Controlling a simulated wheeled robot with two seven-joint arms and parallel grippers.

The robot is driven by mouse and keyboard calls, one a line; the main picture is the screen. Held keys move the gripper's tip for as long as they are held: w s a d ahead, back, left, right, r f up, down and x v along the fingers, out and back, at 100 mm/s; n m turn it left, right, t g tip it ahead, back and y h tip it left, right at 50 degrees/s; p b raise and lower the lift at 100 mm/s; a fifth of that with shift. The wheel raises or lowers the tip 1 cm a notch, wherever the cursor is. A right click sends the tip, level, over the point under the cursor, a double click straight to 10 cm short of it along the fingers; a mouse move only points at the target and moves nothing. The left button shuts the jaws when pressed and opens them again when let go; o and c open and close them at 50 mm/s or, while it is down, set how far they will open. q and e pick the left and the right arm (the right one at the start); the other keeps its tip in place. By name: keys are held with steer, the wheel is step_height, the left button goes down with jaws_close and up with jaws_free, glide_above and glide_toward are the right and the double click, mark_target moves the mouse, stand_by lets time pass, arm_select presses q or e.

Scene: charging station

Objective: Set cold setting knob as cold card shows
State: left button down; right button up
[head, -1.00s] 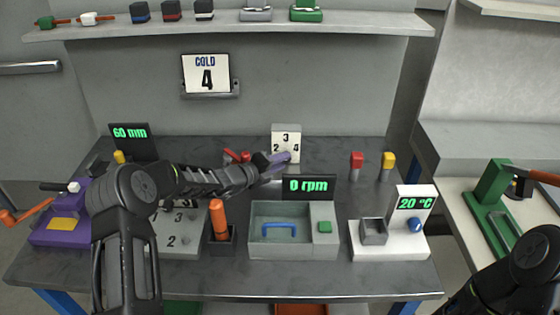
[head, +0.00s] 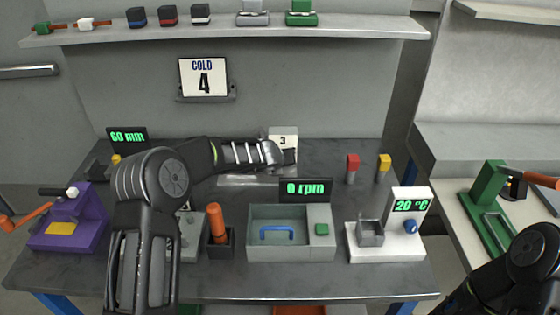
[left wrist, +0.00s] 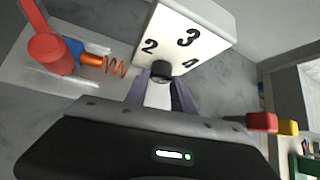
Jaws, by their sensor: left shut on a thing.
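The white cold card (head: 203,77) on the back wall reads "COLD 4". In the left wrist view the block (left wrist: 208,27) shows 2, 3 and 4 around a dark knob (left wrist: 161,69). My left gripper (left wrist: 161,88) is shut on the knob, its fingers on either side of it. Which number the knob points to cannot be told. In the head view my left wrist hides the knob. My right arm shows at the lower right; its gripper is out of view.
A grey tray with a blue handle (head: 277,232) and an "0 rpm" display (head: 306,189) stand in front of the block. Red (head: 352,167) and yellow (head: 383,168) pieces stand right of it. In the left wrist view a red part and orange spring (left wrist: 115,66) lie left.

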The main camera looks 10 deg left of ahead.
arm_select(q)
steer(key=shift+d+m+g+y+p, duration=0.15)
steer(key=shift+m+g+y+p, duration=0.2)
steer(key=shift+y, duration=0.35)
steer(key=c, duration=1.3)
jaws_free()
steer(key=shift+c, duration=0.2)
steer(key=shift+r, duration=0.1)
steer(key=b+v, duration=0.1)
steer(key=v, duration=0.6)
steer(key=shift+s, duration=0.3)
steer(key=shift+r, duration=0.2)
